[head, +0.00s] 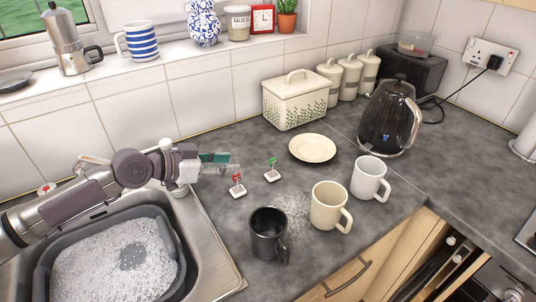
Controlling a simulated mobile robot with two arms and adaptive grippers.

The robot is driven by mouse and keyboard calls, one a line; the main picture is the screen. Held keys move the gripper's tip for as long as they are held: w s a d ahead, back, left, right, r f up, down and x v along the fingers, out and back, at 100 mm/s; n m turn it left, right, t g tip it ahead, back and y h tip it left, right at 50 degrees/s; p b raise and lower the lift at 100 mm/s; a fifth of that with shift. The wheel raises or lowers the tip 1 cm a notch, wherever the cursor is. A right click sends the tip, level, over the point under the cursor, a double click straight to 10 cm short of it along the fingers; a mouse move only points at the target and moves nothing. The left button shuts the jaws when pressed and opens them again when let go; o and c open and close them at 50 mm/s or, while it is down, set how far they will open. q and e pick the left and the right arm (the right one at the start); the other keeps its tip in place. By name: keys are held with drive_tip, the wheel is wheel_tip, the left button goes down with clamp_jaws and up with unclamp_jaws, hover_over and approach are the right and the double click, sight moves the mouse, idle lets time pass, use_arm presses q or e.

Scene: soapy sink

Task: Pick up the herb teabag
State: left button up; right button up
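Two small teabags lie on the grey worktop, each with an upright tag. One has a green tag (272,172), which looks like the herb one, though its print is too small to read. The other has a red tag (238,188) and lies to its left and nearer. My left gripper (232,163) reaches in from the left above the worktop, just left of the green-tagged teabag and above and behind the red-tagged one. Its fingers look apart with nothing between them. My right gripper is not in view.
A cream plate (312,148) lies behind the teabags. A black mug (267,236), cream mug (328,206) and white mug (369,179) stand in front and right. A bread bin (294,100) and kettle (389,116) stand behind. The sink holds a grey basin (178,258) of suds.

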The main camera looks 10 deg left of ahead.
use_arm(q)
drive_tip(key=p, duration=0.2)
approach(270, 160)
drive_tip(key=x, duration=0.4)
drive_tip(key=shift+w+d+f, duration=0.25)
drive_tip(key=shift+w+f, duration=0.05)
drive_tip(key=shift+w, duration=0.1)
drive_tip(key=shift+w+d+f+p, duration=0.1)
drive_tip(key=shift+w+d+p, duration=0.15)
drive_tip(key=shift+p, duration=0.3)
drive_tip(key=p+x, duration=0.1)
drive_tip(key=x, duration=0.3)
drive_tip(key=shift+d+f, duration=0.1)
drive_tip(key=shift+f, duration=0.15)
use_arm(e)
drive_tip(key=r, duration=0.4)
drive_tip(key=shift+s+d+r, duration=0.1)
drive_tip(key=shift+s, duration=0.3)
use_arm(q)
drive_tip(key=shift+c, duration=0.3)
clamp_jaws()
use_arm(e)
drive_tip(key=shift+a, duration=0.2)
